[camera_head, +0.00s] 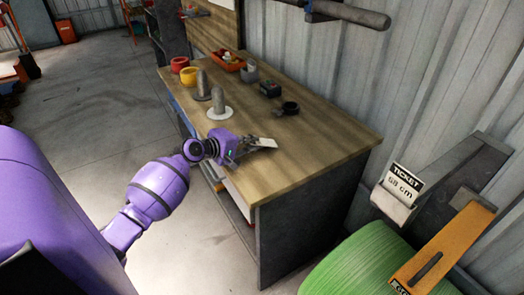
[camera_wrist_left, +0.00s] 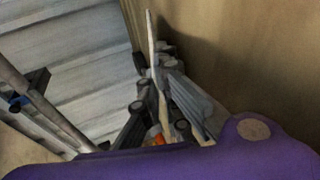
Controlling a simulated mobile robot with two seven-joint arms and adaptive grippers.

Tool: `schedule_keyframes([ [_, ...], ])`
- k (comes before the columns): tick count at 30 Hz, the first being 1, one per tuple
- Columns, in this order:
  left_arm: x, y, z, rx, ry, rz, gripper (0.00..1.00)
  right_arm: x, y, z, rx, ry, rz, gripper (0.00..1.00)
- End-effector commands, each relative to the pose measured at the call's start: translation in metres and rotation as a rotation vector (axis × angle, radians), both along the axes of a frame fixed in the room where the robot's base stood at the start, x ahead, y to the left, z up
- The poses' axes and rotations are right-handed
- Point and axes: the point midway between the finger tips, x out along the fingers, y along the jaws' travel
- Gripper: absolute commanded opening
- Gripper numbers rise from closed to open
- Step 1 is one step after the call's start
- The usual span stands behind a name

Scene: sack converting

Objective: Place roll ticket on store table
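The store table (camera_head: 310,150) has a wooden top and grey sides, and stands in the middle of the head view. My left gripper (camera_head: 248,146) is over the near part of its top. It is shut on a thin pale card, the roll ticket (camera_head: 264,142), which sticks out to the right. In the left wrist view the ticket shows nearly edge-on (camera_wrist_left: 152,50) between the grey fingers (camera_wrist_left: 165,105), with the wood surface beside it. I cannot tell whether the ticket touches the tabletop. My right gripper is not in view.
Grey cones (camera_head: 219,102), a yellow cup (camera_head: 189,76), a red cup (camera_head: 179,64), a black tape roll (camera_head: 290,107) and a red tray (camera_head: 227,62) stand farther back. A ticket labelled 68 cm (camera_head: 404,184) sits above a green roll (camera_head: 355,265) at right. The tabletop's right end is clear.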

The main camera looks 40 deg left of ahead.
Motion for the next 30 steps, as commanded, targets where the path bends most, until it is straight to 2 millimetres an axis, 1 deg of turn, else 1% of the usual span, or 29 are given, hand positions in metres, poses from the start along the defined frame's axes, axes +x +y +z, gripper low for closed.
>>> schedule_keyframes([
  [5,0.0,0.0,0.002,0.0,-0.002,0.0,0.0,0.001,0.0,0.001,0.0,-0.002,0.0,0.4],
  [6,0.0,0.0,0.001,0.0,-0.001,0.0,0.08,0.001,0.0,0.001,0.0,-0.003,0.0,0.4],
  [8,0.0,0.0,0.001,0.0,-0.001,0.0,0.15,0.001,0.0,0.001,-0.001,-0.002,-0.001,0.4],
  [9,0.0,0.0,0.001,0.0,-0.001,0.0,0.17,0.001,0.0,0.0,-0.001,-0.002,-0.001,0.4],
  [16,0.0,0.0,0.001,0.0,-0.001,0.0,0.17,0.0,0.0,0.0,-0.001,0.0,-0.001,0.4],
  [19,-0.004,0.001,0.003,0.0,0.0,0.001,0.17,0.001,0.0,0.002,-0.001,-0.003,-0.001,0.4],
  [30,-0.043,0.008,0.021,0.001,-0.003,0.002,0.17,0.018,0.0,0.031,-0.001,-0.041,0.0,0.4],
])
